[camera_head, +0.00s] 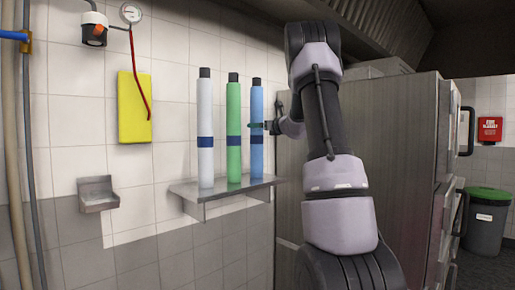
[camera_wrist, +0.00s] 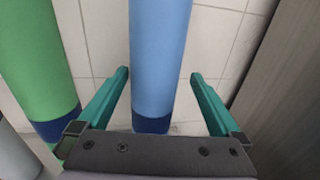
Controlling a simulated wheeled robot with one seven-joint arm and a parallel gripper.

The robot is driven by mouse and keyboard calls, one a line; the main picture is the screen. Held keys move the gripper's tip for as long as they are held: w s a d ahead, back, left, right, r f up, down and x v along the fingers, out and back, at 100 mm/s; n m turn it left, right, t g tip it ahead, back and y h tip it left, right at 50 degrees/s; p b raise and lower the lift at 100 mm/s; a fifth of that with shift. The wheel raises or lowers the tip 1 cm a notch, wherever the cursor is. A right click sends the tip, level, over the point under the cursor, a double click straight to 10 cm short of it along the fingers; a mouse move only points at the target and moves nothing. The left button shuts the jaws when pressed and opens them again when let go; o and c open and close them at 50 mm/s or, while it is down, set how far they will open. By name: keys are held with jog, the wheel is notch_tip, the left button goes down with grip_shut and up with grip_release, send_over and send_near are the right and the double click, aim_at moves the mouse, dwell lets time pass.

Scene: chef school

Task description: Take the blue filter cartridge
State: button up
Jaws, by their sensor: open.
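The blue filter cartridge (camera_head: 257,150) stands upright at the right end of a small metal wall shelf. It has a black cap and a dark blue band. In the wrist view the blue cartridge (camera_wrist: 160,60) rises between the two teal fingers of my gripper (camera_wrist: 160,80). The fingers are open, with a gap on each side of the cartridge. The cartridge's lower end is hidden in the wrist view.
A green cartridge (camera_head: 233,140) stands close left of the blue one, and a white cartridge (camera_head: 205,110) further left, on the shelf (camera_head: 218,192). A large metal cabinet (camera_head: 400,150) stands to the right. A tiled wall lies behind. A small empty bracket (camera_head: 98,195) hangs at left.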

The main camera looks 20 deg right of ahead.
jog(key=w, duration=0.1)
jog(key=w+a, duration=0.1)
jog(key=w, duration=0.2)
jog(key=shift+w+a+f, duration=0.15)
jog(key=shift+w+a, duration=0.1)
jog(key=shift+w, duration=0.15)
grip_shut()
